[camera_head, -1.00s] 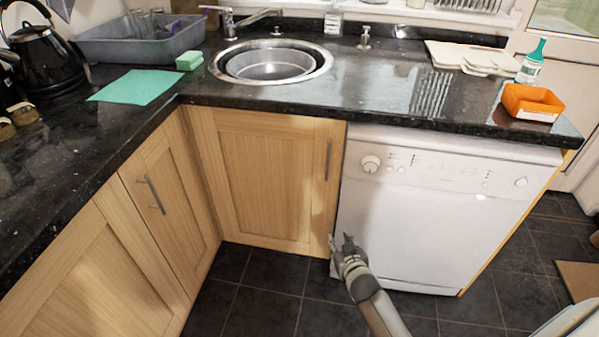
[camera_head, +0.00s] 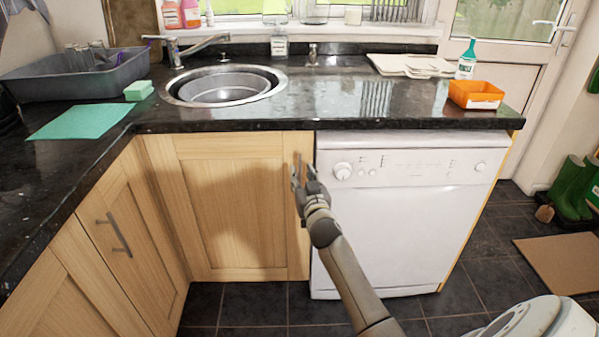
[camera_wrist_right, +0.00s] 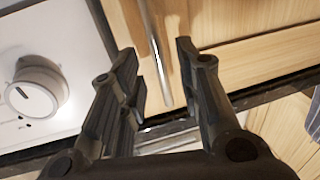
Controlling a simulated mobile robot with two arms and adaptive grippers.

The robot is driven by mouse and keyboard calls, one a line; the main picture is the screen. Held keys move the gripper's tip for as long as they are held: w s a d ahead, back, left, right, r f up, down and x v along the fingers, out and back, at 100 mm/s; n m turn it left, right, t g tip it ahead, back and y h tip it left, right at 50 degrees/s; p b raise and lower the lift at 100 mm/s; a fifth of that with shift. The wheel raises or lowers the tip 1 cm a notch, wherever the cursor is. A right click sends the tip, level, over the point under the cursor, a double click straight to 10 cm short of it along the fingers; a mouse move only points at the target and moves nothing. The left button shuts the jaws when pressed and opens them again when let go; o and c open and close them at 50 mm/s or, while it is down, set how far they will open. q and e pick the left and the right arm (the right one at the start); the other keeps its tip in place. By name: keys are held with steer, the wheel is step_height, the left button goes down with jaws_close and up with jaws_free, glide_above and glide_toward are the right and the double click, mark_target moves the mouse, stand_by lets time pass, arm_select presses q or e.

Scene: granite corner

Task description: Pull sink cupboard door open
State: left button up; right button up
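The sink cupboard door (camera_head: 230,205) is a light wood panel below the round sink, and it is shut. Its upright metal bar handle is near the door's right edge, mostly hidden by my gripper in the head view. My right gripper (camera_head: 304,174) is in front of that edge. In the right wrist view the gripper (camera_wrist_right: 160,85) is open, and the handle (camera_wrist_right: 154,45) runs down toward the gap between the two fingers. I cannot tell whether a finger touches it. My left gripper is not in view.
A white dishwasher (camera_head: 400,230) with a knob stands directly right of the door. Another wooden cupboard (camera_head: 125,230) meets it at the corner on the left. The dark worktop (camera_head: 330,105) overhangs above. Dark floor tiles (camera_head: 255,303) in front are clear.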

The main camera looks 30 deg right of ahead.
mark_target(300, 171)
steer(key=shift+x, duration=1.65)
jaws_close()
